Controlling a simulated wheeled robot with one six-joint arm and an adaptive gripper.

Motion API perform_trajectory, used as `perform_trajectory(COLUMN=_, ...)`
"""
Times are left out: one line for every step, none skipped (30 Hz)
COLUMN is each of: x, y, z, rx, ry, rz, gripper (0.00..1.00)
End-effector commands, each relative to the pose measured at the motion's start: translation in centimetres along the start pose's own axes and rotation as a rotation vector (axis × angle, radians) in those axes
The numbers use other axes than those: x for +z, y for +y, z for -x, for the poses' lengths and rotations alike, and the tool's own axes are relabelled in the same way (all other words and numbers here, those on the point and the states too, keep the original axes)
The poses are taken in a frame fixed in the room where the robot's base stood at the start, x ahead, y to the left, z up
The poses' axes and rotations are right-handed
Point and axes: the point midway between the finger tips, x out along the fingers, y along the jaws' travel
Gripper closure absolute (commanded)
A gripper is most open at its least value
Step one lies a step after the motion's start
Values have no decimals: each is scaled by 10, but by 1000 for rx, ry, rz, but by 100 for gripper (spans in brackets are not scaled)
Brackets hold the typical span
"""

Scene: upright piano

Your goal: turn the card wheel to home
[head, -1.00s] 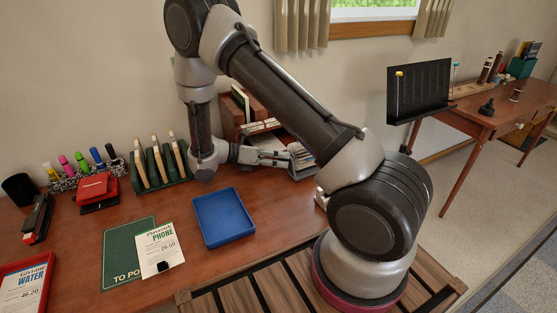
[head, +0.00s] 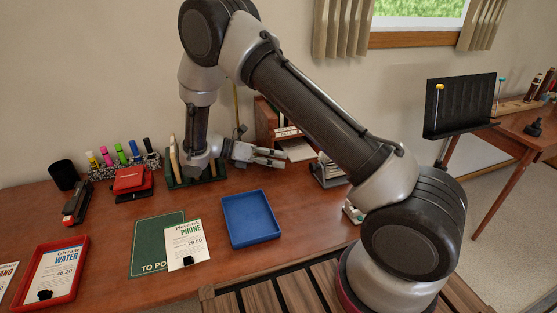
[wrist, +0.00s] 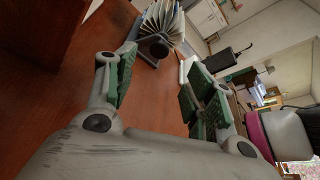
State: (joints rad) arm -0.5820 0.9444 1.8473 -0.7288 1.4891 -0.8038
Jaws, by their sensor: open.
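The card wheel (head: 327,171) stands on the desk, partly hidden behind my upper arm in the head view. In the wrist view its fanned white and blue cards (wrist: 163,18) and dark round side knob (wrist: 155,46) show at the top, beyond the fingertips. My gripper (head: 286,158) points right toward the wheel, with a gap between them. In the wrist view my gripper (wrist: 160,78) is open and empty, its green-padded fingers apart. The knob lies ahead of the gap, nearer the left finger. I cannot read the cards or a home mark.
A wooden organiser (head: 268,122) stands behind the gripper, and a green rack (head: 207,172) stands beside my wrist. A blue tray (head: 250,238) lies in front. The desk below the gripper is clear.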

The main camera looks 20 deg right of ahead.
Motion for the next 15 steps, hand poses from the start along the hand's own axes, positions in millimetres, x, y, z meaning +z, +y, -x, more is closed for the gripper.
perform_trajectory(x=4, y=-2, z=1, rx=3, ry=3, rz=-5, gripper=46)
perform_trajectory(x=7, y=-6, z=0, rx=4, ry=0, rz=-2, gripper=46)
perform_trajectory(x=10, y=-13, z=-6, rx=10, ry=-16, rz=4, gripper=46)
perform_trajectory(x=12, y=-17, z=-12, rx=25, ry=-28, rz=-9, gripper=46)
perform_trajectory(x=13, y=-21, z=-18, rx=45, ry=-39, rz=-41, gripper=46)
perform_trajectory(x=12, y=-24, z=-25, rx=74, ry=-49, rz=-99, gripper=46)
perform_trajectory(x=11, y=-26, z=-30, rx=96, ry=-51, rz=-145, gripper=46)
perform_trajectory(x=9, y=-27, z=-34, rx=116, ry=-50, rz=-190, gripper=46)
perform_trajectory(x=6, y=-27, z=-39, rx=141, ry=-47, rz=-248, gripper=46)
perform_trajectory(x=4, y=-27, z=-42, rx=157, ry=-43, rz=-289, gripper=46)
perform_trajectory(x=1, y=-26, z=-44, rx=170, ry=-36, rz=-329, gripper=46)
perform_trajectory(x=-2, y=-24, z=-46, rx=185, ry=-26, rz=-376, gripper=46)
perform_trajectory(x=-4, y=-22, z=-46, rx=194, ry=-18, rz=-408, gripper=46)
perform_trajectory(x=-5, y=-21, z=-46, rx=199, ry=-12, rz=-435, gripper=46)
perform_trajectory(x=-5, y=-20, z=-47, rx=201, ry=-4, rz=-463, gripper=46)
